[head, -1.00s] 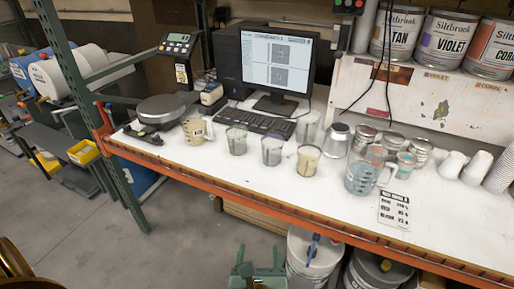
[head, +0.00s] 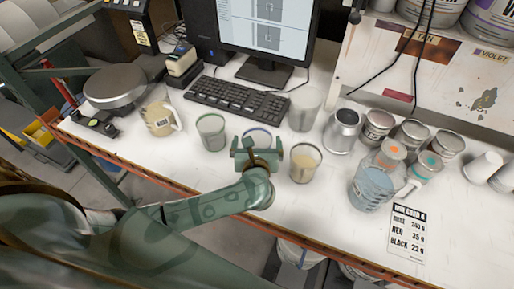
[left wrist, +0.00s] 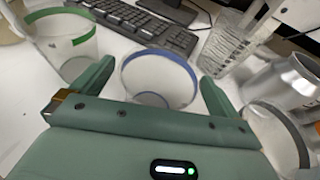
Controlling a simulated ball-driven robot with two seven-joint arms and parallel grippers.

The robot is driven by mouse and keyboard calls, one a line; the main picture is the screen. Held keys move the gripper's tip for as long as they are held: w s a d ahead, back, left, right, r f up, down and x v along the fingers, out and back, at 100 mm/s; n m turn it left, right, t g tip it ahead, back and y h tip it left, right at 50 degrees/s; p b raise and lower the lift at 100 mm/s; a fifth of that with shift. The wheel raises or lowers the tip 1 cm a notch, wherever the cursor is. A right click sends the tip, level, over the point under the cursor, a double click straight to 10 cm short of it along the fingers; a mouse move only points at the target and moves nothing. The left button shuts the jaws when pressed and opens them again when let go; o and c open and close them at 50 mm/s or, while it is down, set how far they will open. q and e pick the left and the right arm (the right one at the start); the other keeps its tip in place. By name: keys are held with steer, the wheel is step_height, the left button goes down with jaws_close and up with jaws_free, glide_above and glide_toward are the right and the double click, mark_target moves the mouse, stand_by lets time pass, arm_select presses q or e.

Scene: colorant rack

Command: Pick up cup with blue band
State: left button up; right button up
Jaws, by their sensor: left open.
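The cup with blue band (head: 258,133) stands upright on the white bench, mostly hidden behind my left gripper (head: 258,153) in the head view. In the left wrist view the cup (left wrist: 158,75) is clear, with a blue band around its rim, and looks empty. My left gripper (left wrist: 155,88) is open, one finger on each side of the cup's near part in that view. I see no clear contact; the exact depth is hard to tell. My right gripper is not in view.
A keyboard (head: 238,102) lies at the back. A metal can (head: 341,131) and blue-filled pitcher (head: 371,188) stand farther right.

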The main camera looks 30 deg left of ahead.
arm_select(q)
steer(key=shift+w+a+f, duration=0.25)
steer(key=shift+w+a, duration=0.05)
steer(key=shift+w, duration=0.3)
steer(key=c, duration=0.9)
steer(key=shift+r, duration=0.1)
